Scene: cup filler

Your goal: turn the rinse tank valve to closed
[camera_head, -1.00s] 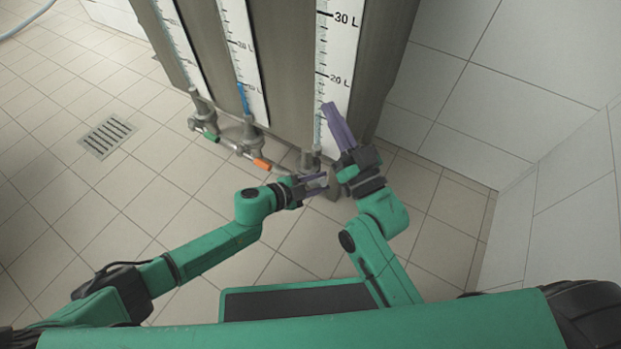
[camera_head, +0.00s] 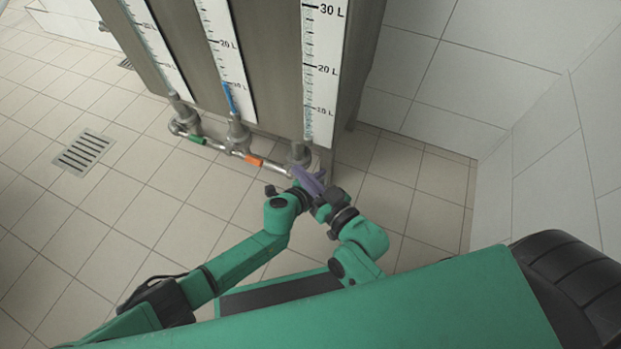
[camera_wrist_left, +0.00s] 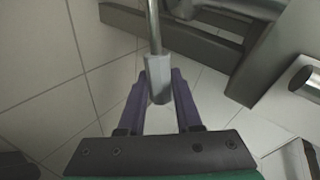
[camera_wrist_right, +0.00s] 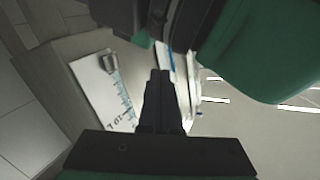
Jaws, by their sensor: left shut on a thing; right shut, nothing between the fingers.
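My left gripper (camera_wrist_left: 158,88) is shut on a grey valve handle (camera_wrist_left: 157,66) at the end of a thin metal rod, one purple finger on each side. In the head view, my left gripper (camera_head: 299,197) is low in front of the right-hand tank, beneath its outlet fitting (camera_head: 300,154). The handle is hidden there by the grippers. My right gripper (camera_head: 309,180) is shut and empty, close beside the left one and overlapping it in the picture. Its closed fingers (camera_wrist_right: 160,88) show dark in the right wrist view. I cannot read which valve is labelled rinse.
Grey tanks (camera_head: 275,60) with litre scales stand at the back. The pipe below carries a green handle (camera_head: 197,141) and an orange handle (camera_head: 253,160). A floor drain (camera_head: 84,152) lies at left. White tiled wall (camera_head: 545,130) bounds the right. The left floor is clear.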

